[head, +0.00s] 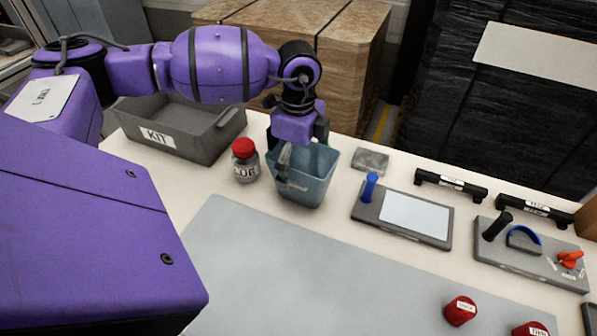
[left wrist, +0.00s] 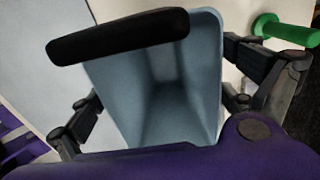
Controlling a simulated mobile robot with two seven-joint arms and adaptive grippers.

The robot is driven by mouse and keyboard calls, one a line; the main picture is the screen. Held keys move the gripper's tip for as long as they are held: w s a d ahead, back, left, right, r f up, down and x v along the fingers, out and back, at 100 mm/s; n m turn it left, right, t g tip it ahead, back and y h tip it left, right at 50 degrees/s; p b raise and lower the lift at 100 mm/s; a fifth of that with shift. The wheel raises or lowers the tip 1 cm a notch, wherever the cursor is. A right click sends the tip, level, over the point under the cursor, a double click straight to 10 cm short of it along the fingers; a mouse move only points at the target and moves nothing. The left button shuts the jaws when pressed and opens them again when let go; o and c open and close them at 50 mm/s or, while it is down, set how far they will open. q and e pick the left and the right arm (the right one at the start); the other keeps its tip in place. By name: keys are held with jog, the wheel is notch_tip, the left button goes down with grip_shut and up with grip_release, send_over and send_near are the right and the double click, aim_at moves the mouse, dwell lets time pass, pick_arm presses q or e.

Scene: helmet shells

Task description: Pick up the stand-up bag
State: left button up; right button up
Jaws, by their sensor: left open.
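A blue-grey, tapered, open-topped container (head: 318,172) stands upright on the table, just behind the grey mat. It looks like a bin; I cannot tell whether it is the stand-up bag, and nothing else in view is clearly one. My left gripper (head: 296,152) is open and points down at the top of this container, with a finger overlapping its opening. In the left wrist view the container (left wrist: 207,75) appears empty inside, with a dark finger pad across its upper part. I cannot tell whether the fingers touch it. My right gripper is not in view.
A red-lidded jar (head: 245,165) stands close left of the container, and a grey KIT tray (head: 215,140) lies behind it. A flat clear-grey piece (head: 371,160) and a board with a blue handle (head: 370,187) lie right. The grey mat (head: 300,265) is mostly clear.

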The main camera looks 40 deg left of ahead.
pick_arm(q)
jog(key=c, duration=1.1)
jog(key=shift+r, duration=0.1)
